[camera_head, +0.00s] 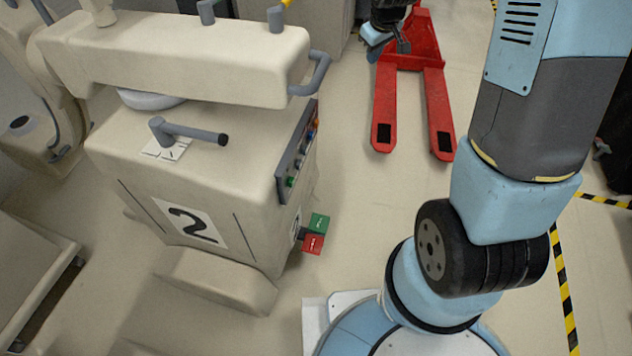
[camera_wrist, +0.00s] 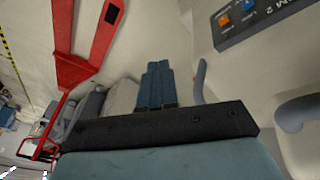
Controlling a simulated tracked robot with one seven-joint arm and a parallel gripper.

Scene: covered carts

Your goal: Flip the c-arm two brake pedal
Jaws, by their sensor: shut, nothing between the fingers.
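C-arm two (camera_head: 190,190) is a beige cart with a black "2" on its front, left of centre in the head view. Its brake pedal pair, one green pedal (camera_head: 319,223) and one red pedal (camera_head: 312,244), sticks out low on its right side. My gripper (camera_wrist: 158,68) shows its two blue fingers pressed together, with nothing between them. In the head view my gripper (camera_head: 376,42) is at the top, well above and beyond the pedals, and apart from them. The wrist view shows the cart's control panel (camera_wrist: 262,17) at upper right, but no pedals.
A red pallet jack (camera_head: 384,110) lies on the floor beyond, right of the cart. A grey handle (camera_head: 318,72) and a lever (camera_head: 195,132) stick out from the cart. Floor between cart and jack is clear. Yellow-black tape (camera_head: 564,290) runs at right.

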